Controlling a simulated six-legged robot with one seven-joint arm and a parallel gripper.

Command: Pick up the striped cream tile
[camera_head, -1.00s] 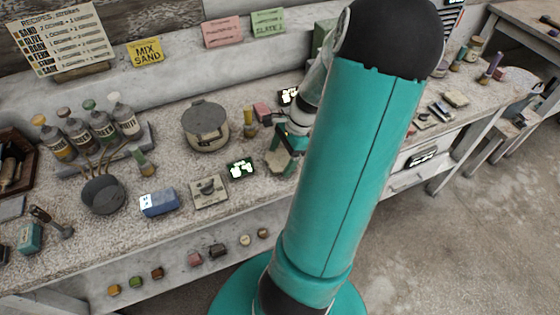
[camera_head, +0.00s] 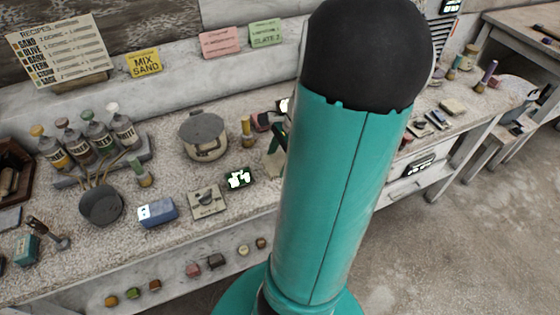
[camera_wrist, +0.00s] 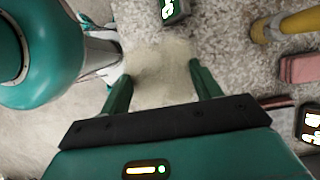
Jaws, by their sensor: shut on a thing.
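The cream tile (camera_wrist: 158,58) shows in the wrist view as a pale slab between the fingers; its stripes are too faint to make out. My gripper (camera_wrist: 160,71) is shut on the tile, one green finger at each side. In the head view the tile's pale left edge (camera_head: 272,165) shows beside my teal arm, which hides most of the gripper and the rest of the tile. I cannot tell whether the tile is clear of the bench.
Near the tile are a lit dark block (camera_head: 239,178), a yellow-based brush (camera_head: 247,131) and a pink block (camera_wrist: 299,69). A lidded pot (camera_head: 203,136), a plate with a knob (camera_head: 207,202) and a blue box (camera_head: 157,212) stand further left on the bench.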

